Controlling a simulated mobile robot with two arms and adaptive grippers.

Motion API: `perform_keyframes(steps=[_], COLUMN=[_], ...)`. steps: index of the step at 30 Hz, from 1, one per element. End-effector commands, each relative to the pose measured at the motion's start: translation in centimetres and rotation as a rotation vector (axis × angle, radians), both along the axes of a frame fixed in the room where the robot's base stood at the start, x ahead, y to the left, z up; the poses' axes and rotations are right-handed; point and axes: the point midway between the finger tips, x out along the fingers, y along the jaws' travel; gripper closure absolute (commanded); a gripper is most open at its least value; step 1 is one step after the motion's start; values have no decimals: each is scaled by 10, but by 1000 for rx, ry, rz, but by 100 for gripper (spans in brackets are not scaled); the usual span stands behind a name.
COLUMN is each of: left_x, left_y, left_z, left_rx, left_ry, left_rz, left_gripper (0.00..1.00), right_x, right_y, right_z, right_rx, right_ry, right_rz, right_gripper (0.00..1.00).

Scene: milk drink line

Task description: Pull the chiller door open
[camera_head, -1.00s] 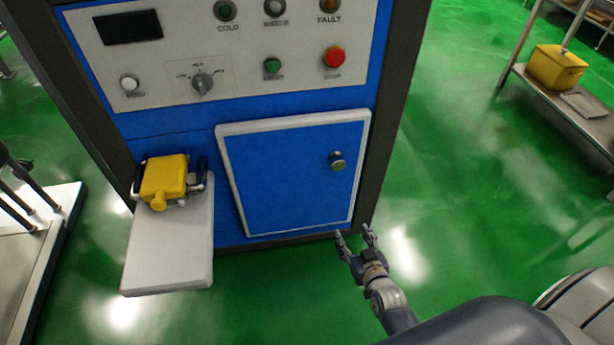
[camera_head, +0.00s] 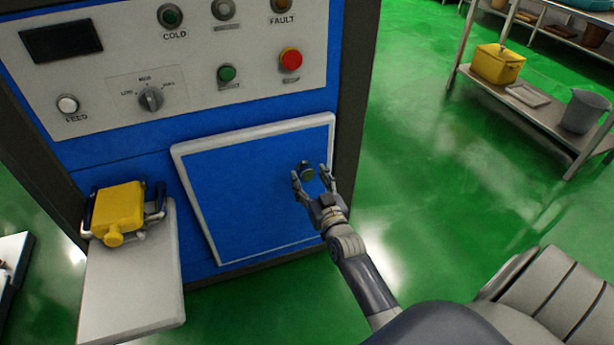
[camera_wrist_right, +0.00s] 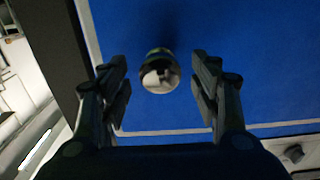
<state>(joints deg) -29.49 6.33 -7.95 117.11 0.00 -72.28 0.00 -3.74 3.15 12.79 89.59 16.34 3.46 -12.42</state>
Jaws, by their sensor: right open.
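The chiller door (camera_head: 245,205) is a blue panel with a white frame on the front of the machine, and it looks closed. Its round metal knob (camera_head: 306,171) is near the door's right side. My right gripper (camera_head: 311,178) is open at the knob, with a finger on each side in the head view. In the right wrist view the knob (camera_wrist_right: 158,72) sits between and a little beyond the open fingertips (camera_wrist_right: 160,75), with gaps on both sides. Neither finger visibly touches it. My left gripper is not in view.
Above the door is a control panel (camera_head: 200,110) with a red button (camera_head: 291,60). Left of the door, a yellow part (camera_head: 118,208) rests by a pale shelf (camera_head: 135,285) that juts out. A metal rack (camera_head: 535,113) stands at right, with clear green floor between.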

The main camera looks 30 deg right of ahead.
Motion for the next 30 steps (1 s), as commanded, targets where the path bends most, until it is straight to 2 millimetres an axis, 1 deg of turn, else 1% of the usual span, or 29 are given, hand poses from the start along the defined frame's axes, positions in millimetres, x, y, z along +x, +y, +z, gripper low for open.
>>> perform_keyframes(steps=[1, 6, 16, 17, 18, 20, 21, 23, 24, 30], left_x=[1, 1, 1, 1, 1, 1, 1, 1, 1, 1], left_y=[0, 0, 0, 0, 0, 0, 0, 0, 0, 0], left_z=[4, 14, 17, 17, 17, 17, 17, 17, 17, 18], left_rx=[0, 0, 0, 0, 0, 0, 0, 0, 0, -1], left_ry=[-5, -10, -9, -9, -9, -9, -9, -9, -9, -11], left_rz=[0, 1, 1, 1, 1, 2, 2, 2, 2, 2], left_gripper=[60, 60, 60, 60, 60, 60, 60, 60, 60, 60], right_x=[7, 19, 22, 22, 22, 22, 22, 22, 22, 22], right_y=[-2, -5, -5, -5, -5, -5, -5, -6, -6, -6], right_z=[-1, -1, 0, 0, 0, 0, 0, 0, 0, 0], right_rx=[0, -1, 0, 0, 0, 0, 0, 0, 0, 0], right_ry=[-1, 0, 1, 1, 1, 1, 1, 1, 1, 1], right_rz=[0, 0, 0, 0, 0, 0, 0, 0, 0, -2], right_gripper=[43, 43, 43, 45, 54, 67, 76, 90, 99, 100])
